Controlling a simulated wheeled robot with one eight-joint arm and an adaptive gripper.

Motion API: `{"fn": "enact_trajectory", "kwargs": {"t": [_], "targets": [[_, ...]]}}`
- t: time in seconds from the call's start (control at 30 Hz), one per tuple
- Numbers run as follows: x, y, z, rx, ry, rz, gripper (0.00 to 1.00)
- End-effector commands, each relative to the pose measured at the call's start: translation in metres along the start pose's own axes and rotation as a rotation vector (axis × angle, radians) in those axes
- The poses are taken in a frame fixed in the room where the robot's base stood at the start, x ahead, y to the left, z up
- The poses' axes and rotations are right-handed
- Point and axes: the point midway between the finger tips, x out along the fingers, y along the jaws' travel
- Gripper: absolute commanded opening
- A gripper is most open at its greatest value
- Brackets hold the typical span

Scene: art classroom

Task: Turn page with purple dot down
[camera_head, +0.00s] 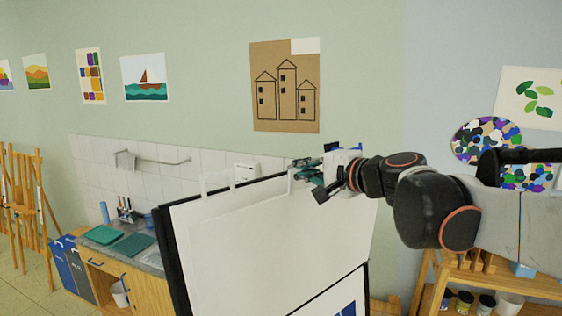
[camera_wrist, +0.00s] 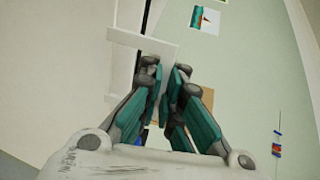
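A flip chart stands in front of me in the head view, with a large white page (camera_head: 265,240) hanging on its front. No purple dot shows on any visible page. A lower sheet with a blue patch (camera_head: 347,308) shows at the bottom right. White hoop-like clips (camera_head: 232,181) stand along the top edge. My gripper (camera_head: 318,172) is at the chart's top right corner. In the wrist view my teal fingers (camera_wrist: 166,78) are close together at the end of a white bar-like piece (camera_wrist: 145,43). I cannot tell whether they pinch it or the page.
A sink counter (camera_head: 150,258) with green trays stands left of the chart, and wooden easels (camera_head: 22,200) stand farther left. A wooden shelf (camera_head: 500,288) with jars is at the lower right. The wall behind carries pictures, including a brown house drawing (camera_head: 285,88).

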Motion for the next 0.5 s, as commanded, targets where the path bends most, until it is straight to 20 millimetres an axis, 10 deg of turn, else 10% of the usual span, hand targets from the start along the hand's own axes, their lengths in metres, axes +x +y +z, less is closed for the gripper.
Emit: {"fn": "enact_trajectory", "kwargs": {"t": [0.5], "targets": [[-0.041, 0.015, 0.0, -0.001, 0.001, 0.001, 0.0]]}}
